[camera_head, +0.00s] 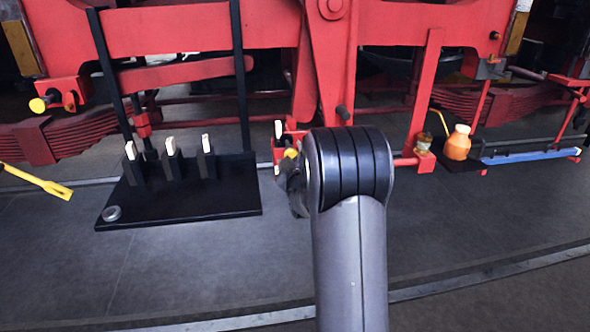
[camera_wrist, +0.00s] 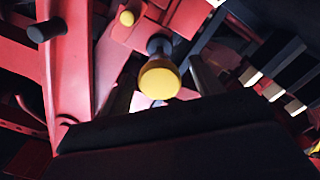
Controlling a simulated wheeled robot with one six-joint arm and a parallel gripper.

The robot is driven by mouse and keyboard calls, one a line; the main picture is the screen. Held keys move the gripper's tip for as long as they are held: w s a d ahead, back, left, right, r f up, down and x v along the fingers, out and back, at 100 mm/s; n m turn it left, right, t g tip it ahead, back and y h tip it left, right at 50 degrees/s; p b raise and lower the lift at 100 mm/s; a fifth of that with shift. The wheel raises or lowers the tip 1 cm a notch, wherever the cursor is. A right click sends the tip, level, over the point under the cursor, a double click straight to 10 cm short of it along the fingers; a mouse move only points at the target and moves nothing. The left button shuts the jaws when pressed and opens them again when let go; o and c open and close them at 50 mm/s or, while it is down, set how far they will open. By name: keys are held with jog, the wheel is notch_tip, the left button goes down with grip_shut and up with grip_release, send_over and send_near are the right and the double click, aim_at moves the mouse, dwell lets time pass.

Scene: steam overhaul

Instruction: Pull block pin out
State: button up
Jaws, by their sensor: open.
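A pin with a round yellow head (camera_wrist: 160,78) and a dark shank sticks out of a red block (camera_wrist: 135,40) in the wrist view. My gripper (camera_wrist: 162,67) is open, with one dark finger on each side of the yellow head. I cannot tell whether either finger touches it. In the head view, my arm hides most of my gripper (camera_head: 293,178), and a yellow head (camera_head: 291,153) shows just above it at the red frame. A smaller yellow knob (camera_wrist: 127,18) shows farther up in the wrist view.
A black tray (camera_head: 215,203) with several upright black holders with pale tops and a grey ring (camera_head: 112,214) lies left of my arm. Another yellow-ended pin (camera_head: 38,105) is at the far left. An orange jar (camera_head: 457,143) stands at right. The floor in front is clear.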

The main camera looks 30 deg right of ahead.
aim_at(289, 147)
jog(key=b+v, duration=0.2)
jog(key=v, duration=0.6)
jog(key=shift+s, duration=0.35)
jog(key=shift+w+a+r, duration=0.1)
jog(key=shift+w, duration=0.05)
jog(key=p+x, duration=0.3)
jog(key=x, duration=0.8)
jog(key=shift+w, duration=0.25)
jog(key=shift+s, duration=0.15)
